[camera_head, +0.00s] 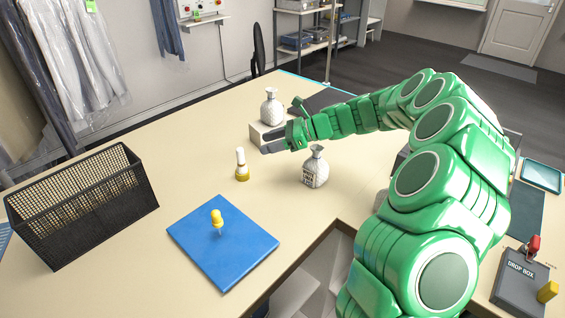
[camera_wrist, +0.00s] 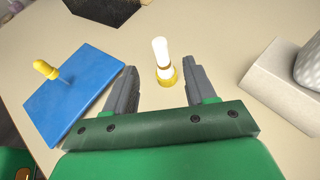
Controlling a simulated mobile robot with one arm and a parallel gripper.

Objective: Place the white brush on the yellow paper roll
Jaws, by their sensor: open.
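The white brush (camera_head: 240,156) stands upright on the yellow paper roll (camera_head: 242,174) on the table. In the wrist view the brush (camera_wrist: 161,50) rises from the roll (camera_wrist: 167,76), and its lower end appears to sit in or on the roll's top. My gripper (camera_head: 267,147) is open and empty, just right of the brush in the head view. In the wrist view the gripper (camera_wrist: 160,66) has its fingers spread, with the brush and roll ahead, seen between the fingertips. No finger appears to touch either one.
A blue board (camera_head: 222,243) with a yellow-topped pin (camera_head: 217,217) lies nearer the front. A black mesh basket (camera_head: 85,205) is at left. A patterned vase (camera_head: 315,168) stands right of my gripper; another vase (camera_head: 270,107) stands on a white block (camera_head: 262,134) behind it.

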